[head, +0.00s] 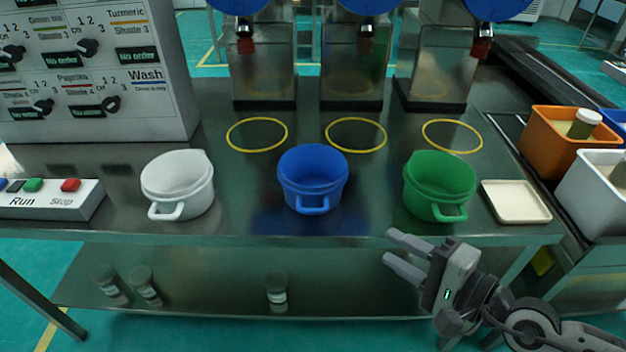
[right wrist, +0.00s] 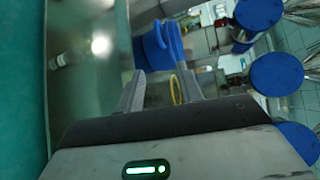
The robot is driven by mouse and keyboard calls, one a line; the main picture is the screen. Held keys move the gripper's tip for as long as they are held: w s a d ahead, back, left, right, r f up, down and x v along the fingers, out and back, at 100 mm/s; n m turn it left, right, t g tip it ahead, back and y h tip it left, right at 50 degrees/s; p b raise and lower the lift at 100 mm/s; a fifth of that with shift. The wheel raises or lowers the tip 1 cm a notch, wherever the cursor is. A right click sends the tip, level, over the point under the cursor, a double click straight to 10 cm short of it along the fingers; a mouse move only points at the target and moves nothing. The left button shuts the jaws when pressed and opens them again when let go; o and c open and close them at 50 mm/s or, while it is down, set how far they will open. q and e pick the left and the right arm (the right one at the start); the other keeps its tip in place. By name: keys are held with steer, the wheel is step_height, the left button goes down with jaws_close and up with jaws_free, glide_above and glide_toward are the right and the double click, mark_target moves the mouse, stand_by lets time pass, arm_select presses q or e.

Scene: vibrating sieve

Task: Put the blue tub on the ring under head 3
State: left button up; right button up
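The blue tub (head: 312,180) stands upright on the steel table in the middle, its handle facing me. It also shows in the right wrist view (right wrist: 151,52), beyond the fingertips. Three yellow rings lie on the table below the three blue-topped heads; the rightmost ring (head: 452,121) is empty and lies before the rightmost head (head: 437,70). My right gripper (head: 389,246) is at the table's front edge, to the right of and nearer than the blue tub. Its fingers (right wrist: 160,72) are apart with nothing between them. My left gripper is not in view.
A white tub (head: 178,184) stands left of the blue tub, and a green tub (head: 440,184) stands right, before the rightmost ring. A cream tray (head: 515,202) lies beside the green tub. The left ring (head: 257,120) and middle ring (head: 355,120) are empty.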

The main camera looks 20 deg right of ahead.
steer(key=p, duration=0.2)
glide_toward(324, 212)
steer(key=w, duration=0.2)
steer(key=x, duration=0.4)
steer(key=p+x, duration=0.1)
steer(key=x, duration=0.1)
steer(key=shift+a+f, duration=0.25)
steer(key=shift+a, duration=0.3)
steer(key=shift+c, duration=0.4)
jaws_close()
